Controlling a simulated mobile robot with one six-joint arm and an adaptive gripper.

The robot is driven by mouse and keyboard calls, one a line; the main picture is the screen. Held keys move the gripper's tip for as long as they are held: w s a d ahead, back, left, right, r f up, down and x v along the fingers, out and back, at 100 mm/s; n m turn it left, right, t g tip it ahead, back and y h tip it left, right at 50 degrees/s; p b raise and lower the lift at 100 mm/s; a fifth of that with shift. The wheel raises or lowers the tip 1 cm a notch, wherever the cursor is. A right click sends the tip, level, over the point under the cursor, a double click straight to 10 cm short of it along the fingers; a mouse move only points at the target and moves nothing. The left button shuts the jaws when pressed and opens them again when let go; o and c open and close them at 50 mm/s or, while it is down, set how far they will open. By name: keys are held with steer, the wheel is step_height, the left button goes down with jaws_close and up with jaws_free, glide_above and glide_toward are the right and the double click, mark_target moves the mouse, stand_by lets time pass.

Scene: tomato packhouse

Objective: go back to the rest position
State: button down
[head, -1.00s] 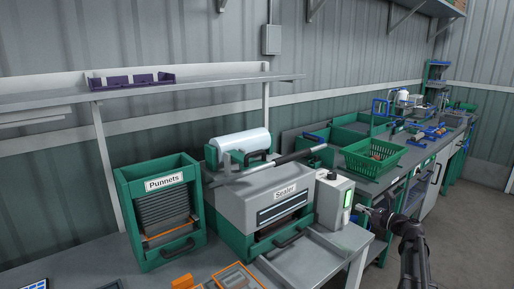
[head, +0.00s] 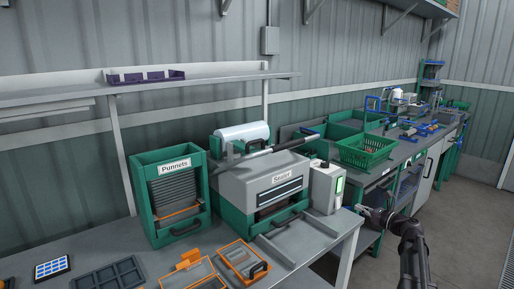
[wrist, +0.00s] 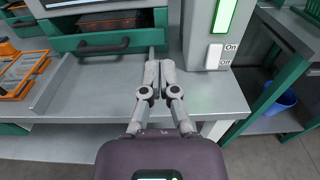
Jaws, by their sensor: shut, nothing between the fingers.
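My gripper (wrist: 157,75) is shut and empty in the wrist view, its fingertips together over the bench front beside the sealer. In the head view my gripper (head: 361,209) shows small, just right of the sealer's control box, with my dark arm below it. The sealer (head: 265,185) is a grey box on a green base with a drawer handle. Its control box (head: 326,188) has a lit green panel; the On/Off switch (wrist: 214,56) shows in the wrist view.
The green punnet dispenser (head: 143,205) stands left of the sealer. Orange trays (head: 238,258) lie on the bench front. A green basket (head: 366,150) stands on the bench at right. A blue bin (wrist: 281,102) sits low under the right bench. The floor at right is clear.

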steer(key=s+a+f+n+g+h+b, duration=0.2)
steer(key=s+a+f+n+g+b, duration=0.15)
steer(key=s+a+f+n, duration=0.4)
steer(key=s+a+f+n+g+h+b, duration=0.1)
steer(key=s+a+f+n+g+b, duration=0.1)
steer(key=s+a+f+n+g, duration=0.5)
steer(key=s+a+f+n+g+h+b, duration=0.2)
steer(key=s+a+f+n+h, duration=0.15)
steer(key=s+f+n, duration=0.35)
steer(key=s+a+f+n+g+h+b, duration=0.1)
steer(key=s+a+f+n+h+b, duration=0.2)
steer(key=s+f+n+h, duration=0.3)
step_height(320, 180, up, 21)
steer(key=s+y+p, duration=0.1)
steer(key=p, duration=2)
steer(key=shift+n+p, duration=0.3)
steer(key=shift+n, duration=0.05)
steer(key=shift+y, duration=0.25)
